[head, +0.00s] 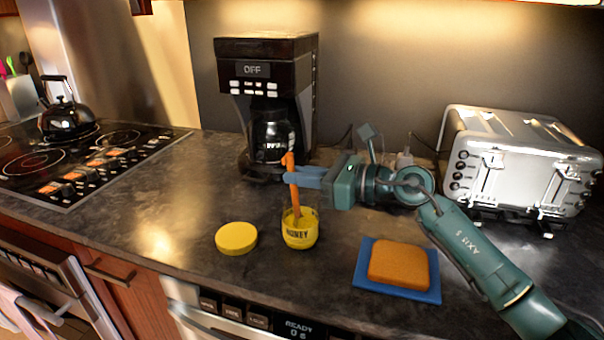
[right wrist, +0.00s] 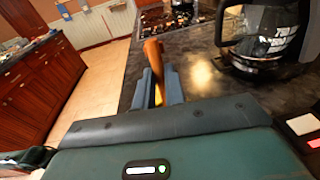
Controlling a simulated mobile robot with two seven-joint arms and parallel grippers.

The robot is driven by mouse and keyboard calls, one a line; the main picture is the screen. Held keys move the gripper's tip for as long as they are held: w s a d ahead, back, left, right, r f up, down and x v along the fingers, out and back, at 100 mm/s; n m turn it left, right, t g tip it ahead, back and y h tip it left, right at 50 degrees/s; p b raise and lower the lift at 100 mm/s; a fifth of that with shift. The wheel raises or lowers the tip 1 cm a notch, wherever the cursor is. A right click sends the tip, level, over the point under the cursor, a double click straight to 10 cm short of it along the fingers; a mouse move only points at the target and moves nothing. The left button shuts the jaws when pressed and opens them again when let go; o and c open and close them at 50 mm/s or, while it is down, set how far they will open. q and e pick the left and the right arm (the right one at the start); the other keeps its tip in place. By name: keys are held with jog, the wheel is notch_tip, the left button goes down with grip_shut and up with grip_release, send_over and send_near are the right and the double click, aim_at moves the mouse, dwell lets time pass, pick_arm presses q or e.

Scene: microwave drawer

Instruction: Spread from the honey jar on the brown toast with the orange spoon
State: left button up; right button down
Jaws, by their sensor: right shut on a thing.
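The honey jar (head: 300,236) is a small yellow open jar on the dark counter, with its label facing me. Its yellow lid (head: 236,238) lies on the counter to its left. My right gripper (head: 290,175) is shut on the orange spoon (head: 295,200) above the jar. The spoon is nearly upright, and its lower end is inside the jar mouth; its tip is hidden. The spoon also shows between the fingers in the right wrist view (right wrist: 153,62). The brown toast (head: 398,264) lies on a blue square plate (head: 366,280) to the right of the jar. My left gripper is not in view.
A coffee maker (head: 268,75) stands behind the jar. A silver toaster (head: 520,165) stands at the back right. A stove with a black kettle (head: 66,118) is at the left. The counter between stove and lid is clear.

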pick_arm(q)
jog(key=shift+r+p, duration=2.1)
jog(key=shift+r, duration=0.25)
pick_arm(e)
notch_tip(320, 180, up, 7)
pick_arm(q)
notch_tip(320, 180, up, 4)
jog(key=p, duration=0.4)
pick_arm(e)
notch_tip(320, 180, up, 6)
jog(key=shift+f, duration=0.1)
jog(key=shift+d, duration=0.1)
